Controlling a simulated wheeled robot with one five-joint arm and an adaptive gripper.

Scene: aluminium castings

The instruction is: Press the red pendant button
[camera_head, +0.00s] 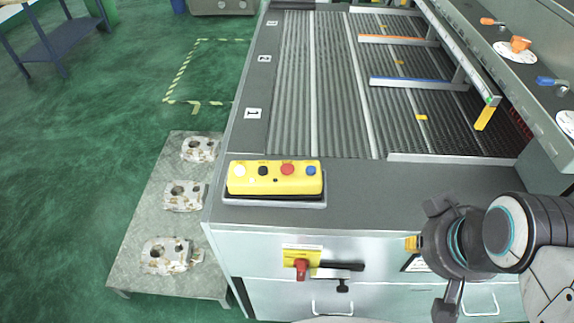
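The yellow pendant box (275,180) lies in a grey holder on the near left corner of the machine's top. It carries a row of buttons: white, black, red and blue from left to right. The red button (288,169) is third from the left and uncovered. My gripper (440,258) is at the lower right, in front of the machine's front panel, well to the right of the pendant and apart from it. Its two fingers look spread apart, with nothing visible between them. Part of the gripper hides the front panel.
A red rotary switch (301,268) on a yellow plate is on the front panel. Several castings (166,255) lie on a low metal plate (135,271) at left. Grey ribbed lanes (340,90) with guide bars extend behind the pendant. The green floor at left is mostly clear.

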